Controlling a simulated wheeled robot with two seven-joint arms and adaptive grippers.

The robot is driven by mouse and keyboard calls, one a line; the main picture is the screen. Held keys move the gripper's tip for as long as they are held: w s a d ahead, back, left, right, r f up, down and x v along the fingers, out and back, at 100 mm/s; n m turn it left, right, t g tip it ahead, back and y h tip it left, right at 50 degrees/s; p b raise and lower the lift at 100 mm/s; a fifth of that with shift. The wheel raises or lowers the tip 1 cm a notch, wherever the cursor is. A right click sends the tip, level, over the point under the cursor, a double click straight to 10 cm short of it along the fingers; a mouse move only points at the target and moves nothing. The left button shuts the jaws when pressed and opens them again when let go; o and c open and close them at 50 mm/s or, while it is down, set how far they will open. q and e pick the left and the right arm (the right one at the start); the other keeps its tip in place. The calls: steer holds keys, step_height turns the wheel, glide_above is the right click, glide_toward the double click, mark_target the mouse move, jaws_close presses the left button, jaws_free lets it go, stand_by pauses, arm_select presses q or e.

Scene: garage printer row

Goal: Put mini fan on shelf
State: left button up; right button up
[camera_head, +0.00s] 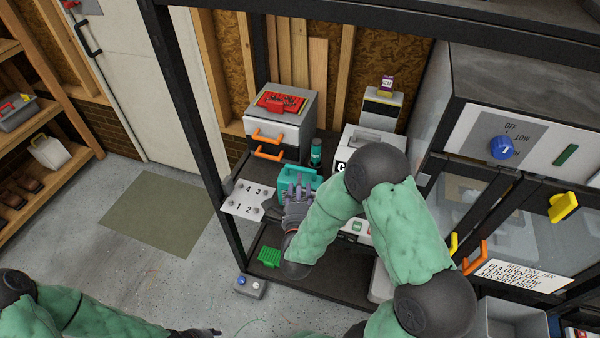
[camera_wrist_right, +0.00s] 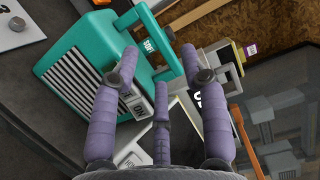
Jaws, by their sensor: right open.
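A teal boxy unit with a slatted front and a top handle, which looks like the mini fan, (camera_head: 294,181) stands on the dark shelf of the black rack (camera_head: 300,284). It fills the left of the right wrist view (camera_wrist_right: 85,70). My right gripper (camera_head: 296,200) is open and right at the unit; in the wrist view its fingers (camera_wrist_right: 162,75) spread over the switch side near the handle. I cannot tell whether they touch it. My left gripper (camera_head: 205,332) shows only partly at the bottom edge, away from the unit.
A white drawer box with orange handles (camera_head: 278,125) and a dark green bottle (camera_head: 316,152) stand behind. A numbered white panel (camera_head: 250,200) is at left and a green crate-like item (camera_head: 269,256) in front. Floor at left is open.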

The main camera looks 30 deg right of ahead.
steer(key=v, duration=0.5)
steer(key=a+f+n+g+y, duration=0.3)
steer(key=a+f+n+y, duration=0.15)
steer(key=f, duration=0.35)
steer(key=a+f+n+g+y, duration=0.2)
steer(key=a+f+n+y, duration=0.15)
steer(key=f+n, duration=0.4)
steer(key=s+a+f+n+g+y, duration=0.3)
steer(key=s+a+f+n+g, duration=0.1)
steer(key=s+f+n, duration=0.1)
steer(key=s+a+f+n+g+y, duration=0.2)
steer(key=s+a+f+n+g, duration=0.3)
steer(key=s+f, duration=0.2)
steer(key=s, duration=0.2)
steer(key=shift+s+g+y+p, duration=0.25)
steer(key=shift+g+y+p, duration=0.05)
steer(key=shift+y+p, duration=0.1)
